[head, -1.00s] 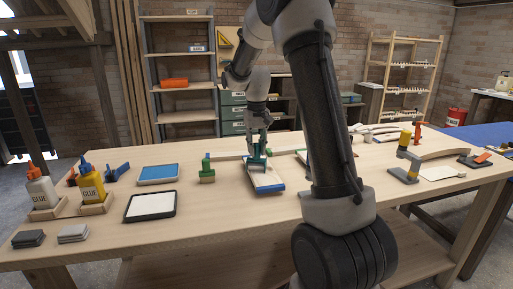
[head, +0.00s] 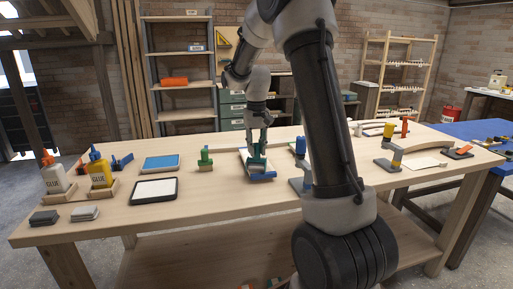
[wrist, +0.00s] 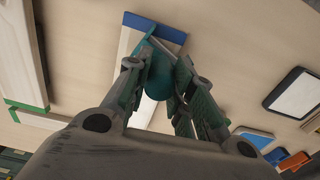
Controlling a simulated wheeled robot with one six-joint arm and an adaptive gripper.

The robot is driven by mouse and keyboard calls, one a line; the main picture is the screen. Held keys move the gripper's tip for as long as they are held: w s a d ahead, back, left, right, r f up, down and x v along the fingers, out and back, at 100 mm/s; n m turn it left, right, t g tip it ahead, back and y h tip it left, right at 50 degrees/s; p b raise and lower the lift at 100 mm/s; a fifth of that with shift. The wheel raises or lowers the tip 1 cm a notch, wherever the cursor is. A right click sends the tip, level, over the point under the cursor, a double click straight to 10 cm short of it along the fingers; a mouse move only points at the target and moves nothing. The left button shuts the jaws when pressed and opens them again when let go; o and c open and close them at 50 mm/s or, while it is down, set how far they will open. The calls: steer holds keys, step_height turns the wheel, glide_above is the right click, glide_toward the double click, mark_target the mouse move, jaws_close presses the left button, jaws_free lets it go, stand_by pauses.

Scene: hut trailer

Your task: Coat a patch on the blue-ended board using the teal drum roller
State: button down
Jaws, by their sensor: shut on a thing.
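My gripper (wrist: 163,80) is shut on the teal drum roller (wrist: 159,72), and its round teal end shows between the fingers in the wrist view. The blue-ended board (head: 246,160) lies on the workbench under my gripper, with its blue end (head: 263,176) toward the near edge. In the wrist view the blue end (wrist: 153,27) is at the top, close to the roller. A white area shows on the board below the roller. The fingers hide part of the board, and I cannot tell whether the roller touches it.
A green tool (head: 205,158) stands between. Glue bottles (head: 101,172) are further left. Clamps (head: 391,153) stand to the right. The front middle is clear.

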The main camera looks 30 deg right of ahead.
steer(key=shift+s+a, duration=0.1)
steer(key=shift+s, duration=0.3)
steer(key=shift+w+r, duration=0.1)
steer(key=shift+r, duration=3.95)
